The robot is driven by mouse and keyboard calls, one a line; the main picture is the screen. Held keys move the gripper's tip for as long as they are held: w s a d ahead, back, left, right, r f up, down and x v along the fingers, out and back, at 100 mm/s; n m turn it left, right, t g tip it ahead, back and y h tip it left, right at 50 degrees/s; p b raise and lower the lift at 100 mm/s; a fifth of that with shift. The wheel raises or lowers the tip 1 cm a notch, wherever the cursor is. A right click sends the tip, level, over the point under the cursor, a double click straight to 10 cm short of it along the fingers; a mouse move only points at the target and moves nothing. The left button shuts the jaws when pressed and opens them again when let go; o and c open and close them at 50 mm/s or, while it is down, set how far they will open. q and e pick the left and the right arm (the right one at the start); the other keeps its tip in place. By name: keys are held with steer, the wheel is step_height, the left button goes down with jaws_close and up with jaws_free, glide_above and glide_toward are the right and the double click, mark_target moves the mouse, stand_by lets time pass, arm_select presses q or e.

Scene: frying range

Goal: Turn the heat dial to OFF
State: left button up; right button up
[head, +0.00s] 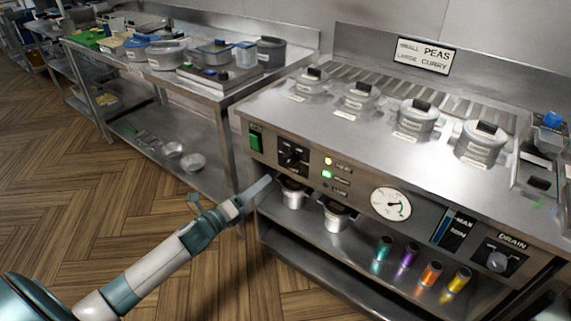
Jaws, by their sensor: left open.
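The heat dial (292,156) is a black knob on a dark square plate at the left of the range's front panel. A green switch (255,138) is to its left, and small lit lamps (327,168) are to its right. The dial's marks are too small to read. My left gripper (256,191) is in front of the panel, below and left of the dial in the picture. It is open, looks empty and appears apart from the dial. My right gripper is not in view.
Several lidded pots (417,118) stand on the range top. Below the panel are two metal pots (337,217) and colored cylinders (406,254). A gauge (391,204) and drain knob (497,262) are further right. A steel side table (213,92) stands left; floor space is clear.

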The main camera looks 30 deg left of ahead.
mark_target(288, 163)
arm_select(q)
steer(key=p+x, duration=0.1)
steer(key=x, duration=1.2)
steer(key=shift+w, duration=0.35)
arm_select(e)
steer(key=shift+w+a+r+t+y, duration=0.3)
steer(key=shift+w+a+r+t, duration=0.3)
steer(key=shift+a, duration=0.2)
arm_select(q)
steer(key=c, duration=1)
